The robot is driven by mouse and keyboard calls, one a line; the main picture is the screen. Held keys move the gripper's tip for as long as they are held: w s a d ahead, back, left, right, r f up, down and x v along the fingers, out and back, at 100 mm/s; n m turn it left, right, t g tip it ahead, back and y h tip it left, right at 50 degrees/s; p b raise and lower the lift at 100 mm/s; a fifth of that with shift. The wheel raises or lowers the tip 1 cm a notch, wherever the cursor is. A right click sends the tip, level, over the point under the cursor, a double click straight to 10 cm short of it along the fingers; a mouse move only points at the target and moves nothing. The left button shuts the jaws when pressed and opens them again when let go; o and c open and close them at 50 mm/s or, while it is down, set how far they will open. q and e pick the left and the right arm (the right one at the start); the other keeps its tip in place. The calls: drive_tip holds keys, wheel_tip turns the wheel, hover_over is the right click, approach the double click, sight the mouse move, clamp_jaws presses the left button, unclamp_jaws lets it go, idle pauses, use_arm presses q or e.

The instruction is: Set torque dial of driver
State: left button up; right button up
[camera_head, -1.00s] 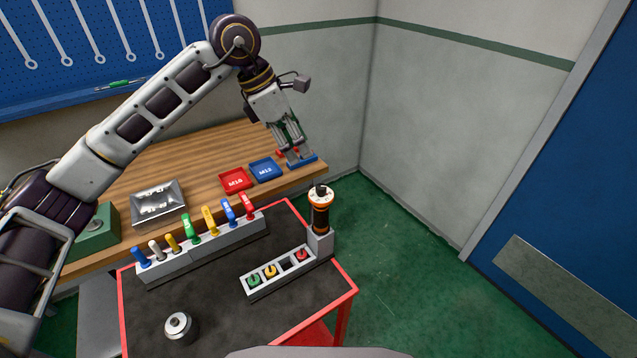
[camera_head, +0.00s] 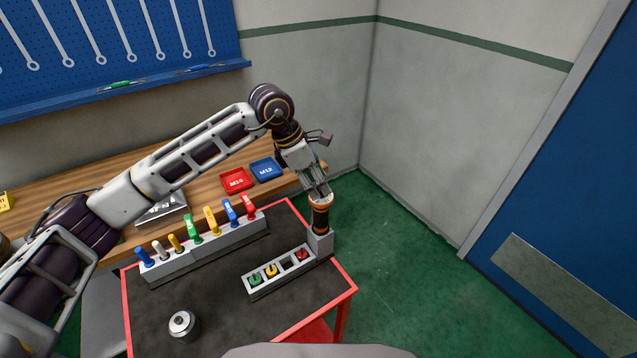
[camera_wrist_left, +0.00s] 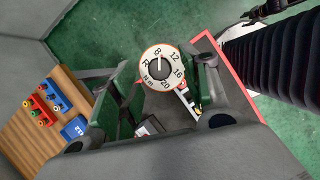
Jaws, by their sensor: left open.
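The driver (camera_head: 320,218) stands upright in a grey holder (camera_head: 320,242) at the far right corner of the red cart. It has a dark body with orange bands and a white torque dial on top. In the left wrist view the dial (camera_wrist_left: 160,68) faces the camera, with numbers 8, 12, 16 and 20, a letter R and a pointer line near the 8. My left gripper (camera_head: 319,193) is just above the dial, pointing down. Its green-padded fingers (camera_wrist_left: 160,92) are open, one on each side of the dial as seen from the wrist.
Red (camera_head: 236,180) and blue (camera_head: 265,169) trays lie on the wooden bench behind. Floor right of the cart is clear.

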use_arm(q)
drive_tip(key=shift+x, duration=0.9)
drive_tip(key=shift+c, duration=0.3)
drive_tip(key=c, duration=1)
